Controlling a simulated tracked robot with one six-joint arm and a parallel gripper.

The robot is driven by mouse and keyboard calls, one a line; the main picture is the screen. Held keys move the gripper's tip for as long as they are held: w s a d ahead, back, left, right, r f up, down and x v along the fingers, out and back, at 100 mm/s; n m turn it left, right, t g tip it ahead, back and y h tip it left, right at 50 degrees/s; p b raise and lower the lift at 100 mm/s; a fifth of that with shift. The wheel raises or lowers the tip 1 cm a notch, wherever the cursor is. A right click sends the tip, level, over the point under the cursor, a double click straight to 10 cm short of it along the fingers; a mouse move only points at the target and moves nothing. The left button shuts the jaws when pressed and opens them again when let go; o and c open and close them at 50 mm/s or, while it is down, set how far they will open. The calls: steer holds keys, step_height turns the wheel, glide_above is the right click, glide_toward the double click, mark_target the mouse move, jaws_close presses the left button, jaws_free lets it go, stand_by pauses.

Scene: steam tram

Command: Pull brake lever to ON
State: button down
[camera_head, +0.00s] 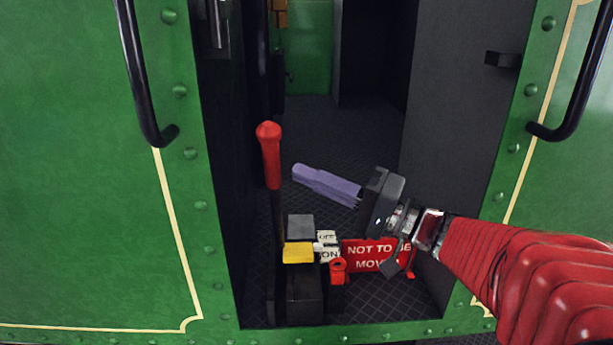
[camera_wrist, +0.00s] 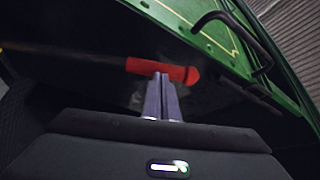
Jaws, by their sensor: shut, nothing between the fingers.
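The brake lever (camera_head: 270,155) has a red handle on a dark shaft and stands upright in the doorway of the green tram in the head view. Its red handle also shows in the wrist view (camera_wrist: 165,69), just beyond my fingertips. My gripper (camera_head: 298,172) has purple-grey fingers that are shut and empty. In the head view the fingertips point left at the lever, a little right of the red handle. In the wrist view the fingers (camera_wrist: 157,80) overlap the lower edge of the handle; I cannot tell whether they touch it. The lever's foot is partly hidden by the block beside it.
A dark block with a yellow part (camera_head: 298,253) stands at the lever's foot. Beside it are a white label reading partly "ON" (camera_head: 328,246), a small red part (camera_head: 338,270) and a red "NOT TO BE MOVED" sign (camera_head: 370,254). Black handrails (camera_head: 140,80) flank the doorway.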

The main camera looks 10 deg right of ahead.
steer(key=s+d+f, duration=0.2)
steer(key=s+d, duration=0.1)
steer(key=d, duration=0.5)
steer(key=shift+f, duration=0.35)
steer(key=shift+m, duration=0.3)
